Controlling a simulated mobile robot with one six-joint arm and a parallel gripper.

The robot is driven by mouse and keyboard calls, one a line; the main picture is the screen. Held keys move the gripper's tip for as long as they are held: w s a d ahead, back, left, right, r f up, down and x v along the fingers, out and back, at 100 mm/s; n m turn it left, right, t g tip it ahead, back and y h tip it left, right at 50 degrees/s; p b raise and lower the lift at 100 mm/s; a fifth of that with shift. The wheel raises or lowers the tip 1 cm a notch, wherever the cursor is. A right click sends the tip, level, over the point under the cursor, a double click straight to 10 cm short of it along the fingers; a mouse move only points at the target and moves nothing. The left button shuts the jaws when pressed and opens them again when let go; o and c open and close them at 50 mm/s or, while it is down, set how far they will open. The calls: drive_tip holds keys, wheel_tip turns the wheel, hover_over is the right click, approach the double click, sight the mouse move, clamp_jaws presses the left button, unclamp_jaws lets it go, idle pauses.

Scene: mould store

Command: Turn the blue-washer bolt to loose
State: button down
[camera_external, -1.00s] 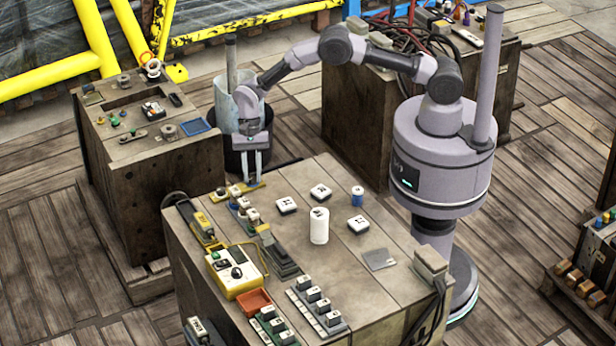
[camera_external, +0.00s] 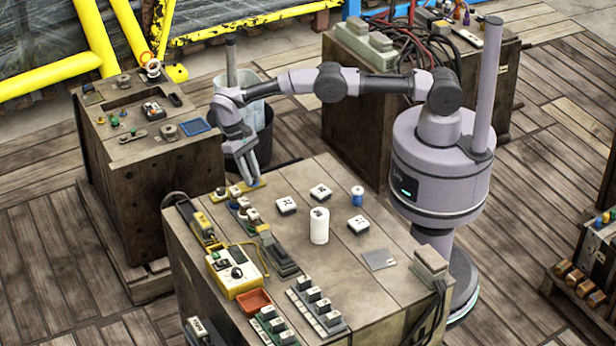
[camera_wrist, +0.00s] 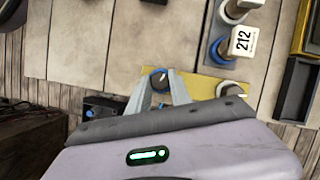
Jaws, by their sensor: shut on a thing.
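A yellow plate (camera_external: 245,189) lies along the back left edge of the near bench; it also shows in the wrist view (camera_wrist: 200,84). The blue-washer bolt (camera_wrist: 160,77) stands at one end of this plate, a dark head with a pale mark and blue around it. My gripper (camera_external: 256,184) points down at the plate's right end, its fingers on either side of that bolt and shut on it. In the wrist view the fingertips (camera_wrist: 161,86) partly hide the bolt. In the external view the bolt is hidden by the fingers. Any loose or tight markings are too small to read.
A white handle marked 212 (camera_wrist: 243,40) with a blue ring is close by. A white cylinder (camera_external: 319,226) and several white blocks stand mid-bench. A yellow meter (camera_external: 235,271) sits nearer the front.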

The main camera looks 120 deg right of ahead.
drive_tip(key=shift+f+n+b, duration=0.1)
drive_tip(key=shift+n+b, duration=0.2)
drive_tip(key=shift+n, duration=0.1)
drive_tip(key=c, duration=1.2)
unclamp_jaws()
drive_tip(key=shift+o, duration=0.2)
wheel_tip(320, 180, up, 4)
drive_tip(key=p, duration=0.3)
drive_tip(key=shift+s+r, duration=0.1)
drive_tip(key=shift+r, duration=0.1)
drive_tip(key=s+a+p, duration=0.1)
drive_tip(key=s+a, duration=0.1)
drive_tip(key=s, duration=0.2)
drive_tip(key=s+a+p, duration=0.2)
drive_tip(key=s, duration=0.3)
drive_tip(key=s+a+p, duration=0.1)
drive_tip(key=s+a, duration=0.1)
drive_tip(key=s, duration=0.3)
drive_tip(key=shift+r, duration=0.4)
drive_tip(key=shift+s+a, duration=0.1)
drive_tip(key=shift+s, duration=0.2)
